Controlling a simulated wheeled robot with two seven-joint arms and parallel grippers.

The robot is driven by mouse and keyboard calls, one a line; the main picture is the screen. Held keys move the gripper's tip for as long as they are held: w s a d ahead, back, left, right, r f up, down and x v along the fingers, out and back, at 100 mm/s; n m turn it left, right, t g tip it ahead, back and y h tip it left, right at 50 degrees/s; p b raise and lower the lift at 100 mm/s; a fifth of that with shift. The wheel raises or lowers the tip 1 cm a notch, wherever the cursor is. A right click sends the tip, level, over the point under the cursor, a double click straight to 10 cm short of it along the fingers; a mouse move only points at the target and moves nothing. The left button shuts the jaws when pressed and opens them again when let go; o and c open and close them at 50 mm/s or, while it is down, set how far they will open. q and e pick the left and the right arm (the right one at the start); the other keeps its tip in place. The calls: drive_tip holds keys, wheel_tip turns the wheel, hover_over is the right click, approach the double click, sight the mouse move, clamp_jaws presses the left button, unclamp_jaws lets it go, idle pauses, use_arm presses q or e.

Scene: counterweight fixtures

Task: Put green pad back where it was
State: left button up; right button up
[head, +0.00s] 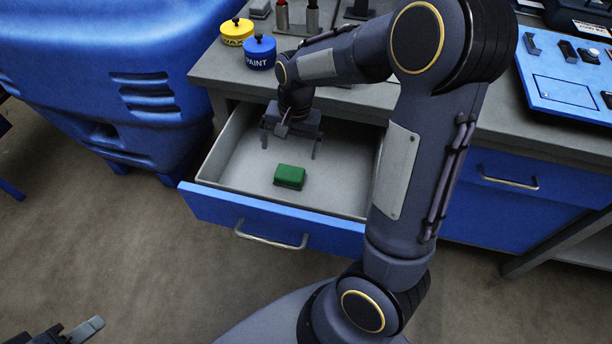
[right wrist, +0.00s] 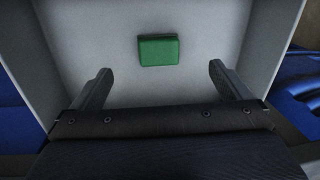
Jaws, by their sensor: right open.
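The green pad (head: 290,176) lies on the floor of an open drawer (head: 222,161) with a blue front. It also shows in the right wrist view (right wrist: 159,50), ahead of and between my right fingers. My right gripper (head: 290,148) is open and empty, over the drawer on the far side of the pad and apart from it. My left gripper (head: 85,330) shows only in part at the lower left corner of the head view, away from the drawer; its jaw opening is unclear.
A yellow WAX tin (head: 237,32) and a blue PAINT tin (head: 260,53) stand on the grey worktop (head: 212,72) behind the drawer. A big blue cabinet-like body (head: 90,70) stands left of it. A blue panel (head: 565,85) lies on the worktop at right.

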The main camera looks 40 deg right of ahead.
drive_tip(key=s+a+r+n+t+y, duration=0.1)
drive_tip(key=s+a+r+n+t, duration=0.1)
drive_tip(key=s, duration=0.7)
drive_tip(key=s+a+r+n+t+y, duration=0.1)
drive_tip(key=s+a+r+n+t, duration=0.2)
drive_tip(key=s, duration=0.7)
wheel_tip(320, 180, up, 4)
drive_tip(key=shift+s+a+f+n+y, duration=0.1)
drive_tip(key=shift+s+a+n+y, duration=0.2)
drive_tip(key=shift+a+n, duration=0.7)
drive_tip(key=shift+d, duration=0.2)
wheel_tip(320, 180, up, 7)
drive_tip(key=p, duration=0.7)
